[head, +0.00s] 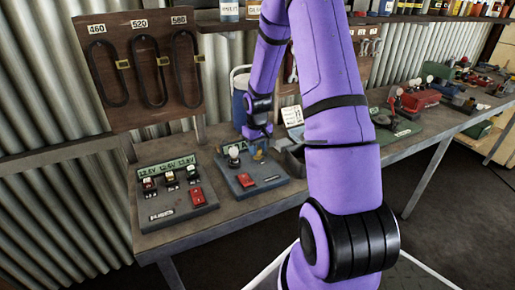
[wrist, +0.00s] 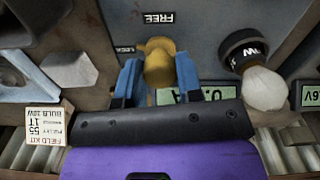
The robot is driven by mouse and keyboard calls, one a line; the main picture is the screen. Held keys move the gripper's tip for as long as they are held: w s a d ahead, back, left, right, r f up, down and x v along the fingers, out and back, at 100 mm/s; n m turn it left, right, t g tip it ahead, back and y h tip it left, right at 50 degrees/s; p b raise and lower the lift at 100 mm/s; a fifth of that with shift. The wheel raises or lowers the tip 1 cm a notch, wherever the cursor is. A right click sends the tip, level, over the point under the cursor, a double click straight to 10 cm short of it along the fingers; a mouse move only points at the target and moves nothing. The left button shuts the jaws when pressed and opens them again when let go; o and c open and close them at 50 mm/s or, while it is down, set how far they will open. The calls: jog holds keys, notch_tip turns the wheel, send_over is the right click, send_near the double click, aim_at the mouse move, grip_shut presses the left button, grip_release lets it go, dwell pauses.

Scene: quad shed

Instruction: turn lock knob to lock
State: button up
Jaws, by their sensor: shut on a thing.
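The lock knob (wrist: 160,66) is yellow and stands on a grey panel (wrist: 215,20) in the wrist view. My gripper (wrist: 158,72) is shut on it, with one blue finger on each side. A FREE label (wrist: 158,18) sits beyond the knob, upside down in this view. A second label (wrist: 125,49), partly hidden by the left finger, reads something like LOCK. I cannot tell exactly which way the knob points. In the head view, my gripper (head: 258,134) is over the back right of the panel (head: 268,171), and a bit of the yellow knob (head: 259,154) shows below it.
A white bulb (wrist: 264,88) in a dark holder stands close right of my gripper in the wrist view. A small display (wrist: 212,93) and a paper tag (wrist: 40,122) are nearby. In the head view, a fuse panel (head: 180,212) with a red switch lies left on the bench.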

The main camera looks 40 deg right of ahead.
aim_at(258, 148)
jog(key=shift+n, duration=1.7)
jog(key=o, duration=0.9)
jog(key=shift+r, duration=0.15)
notch_tip(258, 148, up, 10)
jog(key=shift+r, duration=0.25)
jog(key=shift+r, duration=0.1)
